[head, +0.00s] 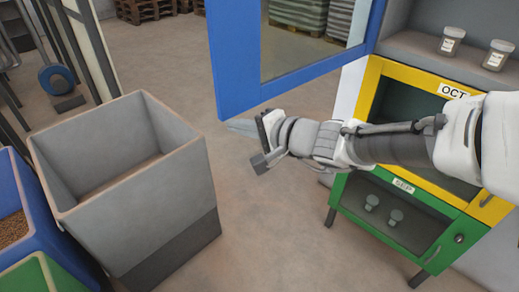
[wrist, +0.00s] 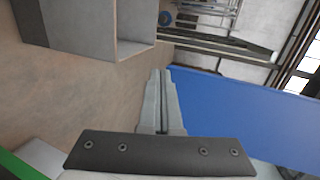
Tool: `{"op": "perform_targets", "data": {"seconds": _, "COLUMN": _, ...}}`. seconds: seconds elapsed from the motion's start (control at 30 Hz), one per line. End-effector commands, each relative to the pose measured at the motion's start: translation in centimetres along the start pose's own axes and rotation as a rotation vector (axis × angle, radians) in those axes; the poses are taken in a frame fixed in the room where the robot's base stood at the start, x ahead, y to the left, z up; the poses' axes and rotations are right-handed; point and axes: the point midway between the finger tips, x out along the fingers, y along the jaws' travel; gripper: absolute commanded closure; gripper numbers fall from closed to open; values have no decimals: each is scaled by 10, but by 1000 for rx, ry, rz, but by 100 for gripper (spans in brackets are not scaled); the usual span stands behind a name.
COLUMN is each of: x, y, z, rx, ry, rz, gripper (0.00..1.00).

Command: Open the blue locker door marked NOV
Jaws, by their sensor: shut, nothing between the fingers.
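The blue locker door (head: 234,66), with a framed window, stands swung wide open to the left of the locker at the top of the head view. No NOV mark shows on the part in view. In the wrist view the blue door (wrist: 245,120) fills the right side as a flat panel. My gripper (head: 241,127) is shut and empty, just below the door's lower left corner. In the wrist view its closed fingers (wrist: 161,88) lie close beside the panel; I cannot tell whether they touch it.
The open upper compartment holds two lidded jars (head: 452,40). Below are a yellow door marked OCT (head: 390,68) and a green door marked SEP (head: 345,207). A grey bin (head: 130,190) stands at left beside a blue bin (head: 35,235). Floor between bin and locker is clear.

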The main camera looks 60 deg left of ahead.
Motion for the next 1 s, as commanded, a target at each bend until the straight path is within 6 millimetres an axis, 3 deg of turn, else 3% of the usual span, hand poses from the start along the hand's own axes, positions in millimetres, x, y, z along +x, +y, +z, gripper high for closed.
{"op": "perform_targets", "data": {"seconds": 0.17, "x": 36, "y": -6, "z": -1, "rx": 12, "ry": 41, "rz": -5, "gripper": 100}}
{"op": "perform_targets", "data": {"seconds": 0.3, "x": 64, "y": -23, "z": -4, "rx": 27, "ry": 65, "rz": -9, "gripper": 100}}
{"op": "perform_targets", "data": {"seconds": 0.6, "x": 113, "y": -44, "z": -16, "rx": 36, "ry": 77, "rz": -9, "gripper": 100}}
{"op": "perform_targets", "data": {"seconds": 0.8, "x": 127, "y": -45, "z": -19, "rx": 35, "ry": 81, "rz": -9, "gripper": 100}}
{"op": "perform_targets", "data": {"seconds": 1.0, "x": 128, "y": -45, "z": -20, "rx": 35, "ry": 82, "rz": -8, "gripper": 100}}
